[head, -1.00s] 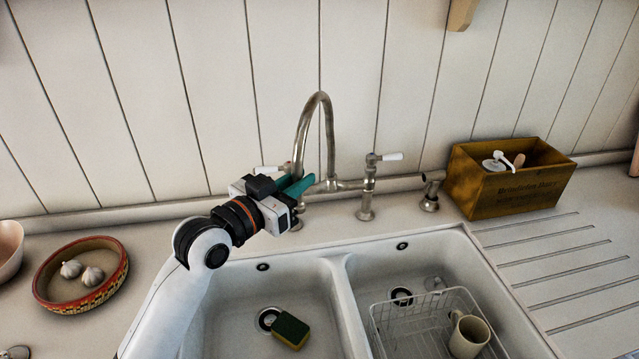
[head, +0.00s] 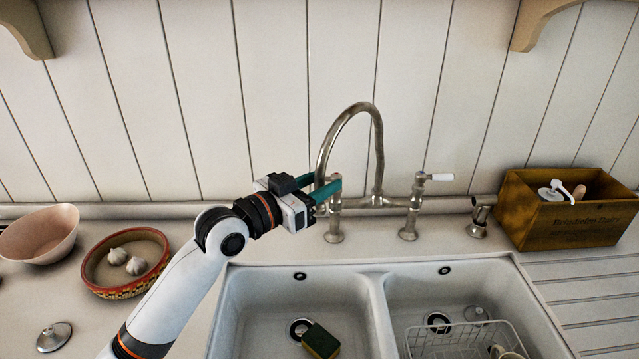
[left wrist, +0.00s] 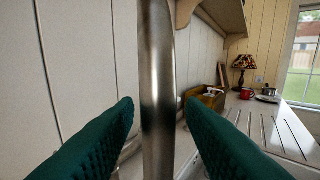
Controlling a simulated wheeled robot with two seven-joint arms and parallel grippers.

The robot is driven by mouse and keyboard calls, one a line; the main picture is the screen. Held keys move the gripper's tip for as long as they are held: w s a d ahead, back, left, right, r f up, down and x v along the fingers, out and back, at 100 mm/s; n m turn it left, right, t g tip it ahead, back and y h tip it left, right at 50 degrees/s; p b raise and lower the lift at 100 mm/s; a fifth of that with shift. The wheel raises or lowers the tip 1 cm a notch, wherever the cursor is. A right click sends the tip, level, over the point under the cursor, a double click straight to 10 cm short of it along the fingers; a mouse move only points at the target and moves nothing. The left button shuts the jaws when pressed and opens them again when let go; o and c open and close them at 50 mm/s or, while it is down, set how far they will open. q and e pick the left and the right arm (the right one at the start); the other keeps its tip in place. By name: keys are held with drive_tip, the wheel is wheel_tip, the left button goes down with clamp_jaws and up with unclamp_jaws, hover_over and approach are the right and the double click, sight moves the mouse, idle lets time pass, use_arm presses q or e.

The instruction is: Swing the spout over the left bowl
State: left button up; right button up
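The faucet's curved metal spout (head: 352,108) rises from the bridge tap and arches to the left, its free end coming down at my left gripper (head: 328,190). In the left wrist view the spout tube (left wrist: 157,90) stands upright between the two green fingertips (left wrist: 160,103). A gap shows on each side of it, so the gripper is open and not closed on the tube. The spout's lower end is hidden by the fingers. The left bowl (head: 262,312) of the white double sink lies below and in front. My right gripper is not in view.
The left tap pillar (head: 334,228) stands close to my fingers, the right tap (head: 411,212) further right. A sponge (head: 320,341) lies in the left bowl, a wire rack (head: 465,338) in the right bowl. A garlic dish (head: 96,283) and a wooden box (head: 570,230) flank the sink.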

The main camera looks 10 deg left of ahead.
use_arm(q)
drive_tip(key=b+v, duration=0.3)
drive_tip(key=v, duration=0.9)
